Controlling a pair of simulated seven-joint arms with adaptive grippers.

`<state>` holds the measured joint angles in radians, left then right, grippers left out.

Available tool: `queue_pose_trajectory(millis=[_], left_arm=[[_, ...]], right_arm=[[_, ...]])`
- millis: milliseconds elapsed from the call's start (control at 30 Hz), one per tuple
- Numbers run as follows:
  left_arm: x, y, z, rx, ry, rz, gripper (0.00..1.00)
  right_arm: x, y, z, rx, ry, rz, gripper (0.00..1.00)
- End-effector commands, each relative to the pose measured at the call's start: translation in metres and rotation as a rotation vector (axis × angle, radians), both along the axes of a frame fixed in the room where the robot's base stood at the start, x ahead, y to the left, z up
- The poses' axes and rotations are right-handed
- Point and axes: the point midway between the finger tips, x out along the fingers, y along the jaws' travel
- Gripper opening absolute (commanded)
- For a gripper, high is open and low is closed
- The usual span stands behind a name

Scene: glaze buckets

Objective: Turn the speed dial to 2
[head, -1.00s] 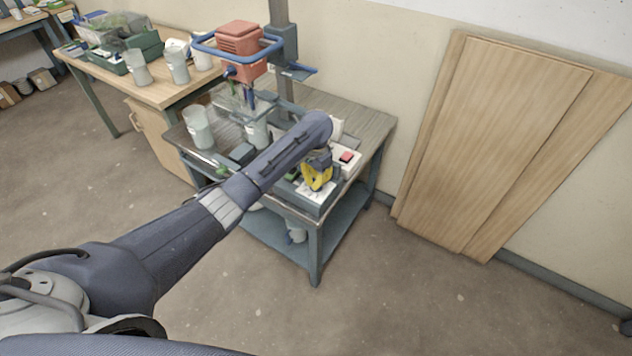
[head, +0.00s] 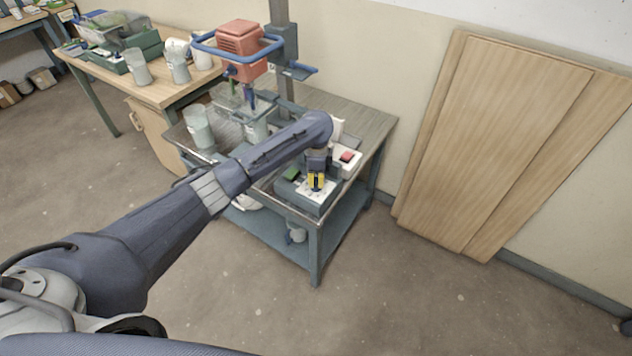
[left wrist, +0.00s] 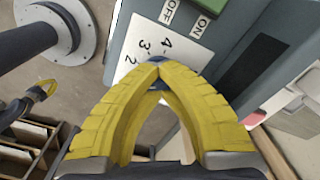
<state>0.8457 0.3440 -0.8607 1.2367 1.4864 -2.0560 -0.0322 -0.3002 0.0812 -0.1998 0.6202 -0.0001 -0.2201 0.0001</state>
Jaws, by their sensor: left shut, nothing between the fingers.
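The speed control box (head: 302,190) is a grey-blue box at the front corner of the small metal table. Its white dial plate (left wrist: 145,48) carries the printed numbers 4, 3 and 2 in the left wrist view, with OFF and ON labels beside it. The speed dial (left wrist: 155,62) shows only as a dark blue bit behind the yellow fingertips; its pointer is hidden. My left gripper (head: 316,182) points down at the dial plate, fingertips together over the dial, with nothing between them; it also shows in the left wrist view (left wrist: 158,72).
A white box with a red button (head: 347,157) stands just behind the control box. The red mixer head (head: 240,40) hangs from a post above the table, with glaze buckets (head: 198,128) to the left. Wooden boards (head: 500,140) lean on the wall.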

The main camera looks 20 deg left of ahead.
Motion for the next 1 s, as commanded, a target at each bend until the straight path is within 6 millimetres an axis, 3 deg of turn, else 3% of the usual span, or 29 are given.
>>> queue_pose_trajectory(millis=[33, 500, 1000], left_arm=[[0.0022, -0.0108, 0.0063, -0.019, -0.009, -0.049, 0.0], [-0.0003, -0.0117, 0.0054, -0.02, -0.008, -0.407, 0.0], [-0.0022, -0.0117, 0.0035, -0.021, -0.007, -0.541, 0.0]], right_arm=[[0.0001, -0.0003, 0.0, 0.0, 0.0, 0.0, 0.0], [0.0002, 0.0001, 0.0, 0.0, 0.0, 0.0, 0.0], [0.0003, 0.0016, -0.0001, 0.001, -0.001, 0.0, 0.0]])
